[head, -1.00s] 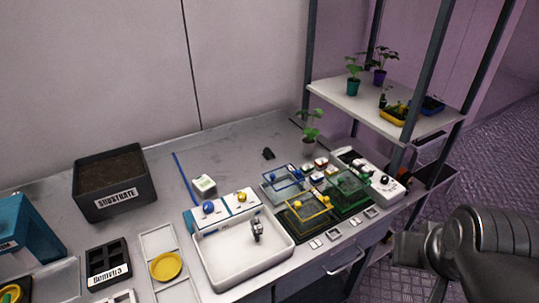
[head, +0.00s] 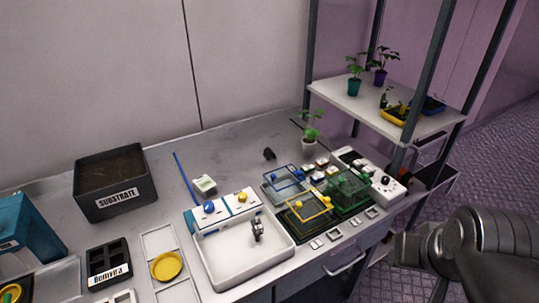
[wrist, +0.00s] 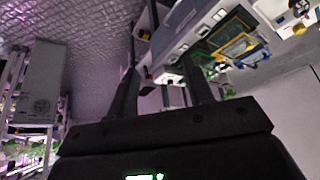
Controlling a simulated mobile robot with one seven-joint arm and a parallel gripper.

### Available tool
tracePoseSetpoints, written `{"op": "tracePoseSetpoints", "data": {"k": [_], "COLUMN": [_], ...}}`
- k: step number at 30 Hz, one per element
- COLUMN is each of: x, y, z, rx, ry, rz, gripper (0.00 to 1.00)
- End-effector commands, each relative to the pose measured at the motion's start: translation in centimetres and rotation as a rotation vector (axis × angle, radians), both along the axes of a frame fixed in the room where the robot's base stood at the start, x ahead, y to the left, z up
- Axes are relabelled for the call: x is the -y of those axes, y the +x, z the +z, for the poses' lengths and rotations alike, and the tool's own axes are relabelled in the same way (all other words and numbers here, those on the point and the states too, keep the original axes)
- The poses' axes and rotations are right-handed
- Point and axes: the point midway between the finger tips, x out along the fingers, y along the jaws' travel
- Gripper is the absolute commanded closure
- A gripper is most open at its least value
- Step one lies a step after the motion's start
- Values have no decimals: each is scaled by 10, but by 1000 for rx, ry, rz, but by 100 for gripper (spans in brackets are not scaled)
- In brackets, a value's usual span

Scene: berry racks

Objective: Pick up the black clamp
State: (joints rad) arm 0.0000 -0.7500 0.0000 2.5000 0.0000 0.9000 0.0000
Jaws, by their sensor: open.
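A small black object (head: 269,153), which looks like the black clamp, lies on the grey bench behind the blue-framed tray in the head view. Its exact shape is too small to tell. I cannot make it out in the wrist view. My gripper (wrist: 158,66) shows in the wrist view with two dark fingers apart and nothing held between them. My arm is at the lower right of the head view, off the bench's right side and well away from the black object.
A potted seedling (head: 310,128) stands right of the black object. Blue-framed (head: 285,180), yellow-framed (head: 308,209) and green (head: 348,193) trays lie in front. A white basin (head: 243,259) is nearer. A shelf (head: 420,128) with uprights stands at right. Bench left of the object is clear.

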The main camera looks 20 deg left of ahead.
Motion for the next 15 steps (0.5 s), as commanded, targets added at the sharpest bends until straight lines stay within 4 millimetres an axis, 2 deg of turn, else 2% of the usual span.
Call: {"op": "tracePoseSetpoints", "data": {"k": [10,13,15], "x": [-1,-5,-10], "y": [3,17,33], "z": [2,10,19], "rx": [-1,-5,-10], "ry": [-1,-6,-12], "rz": [5,24,47], "gripper": [47,47,47]}}
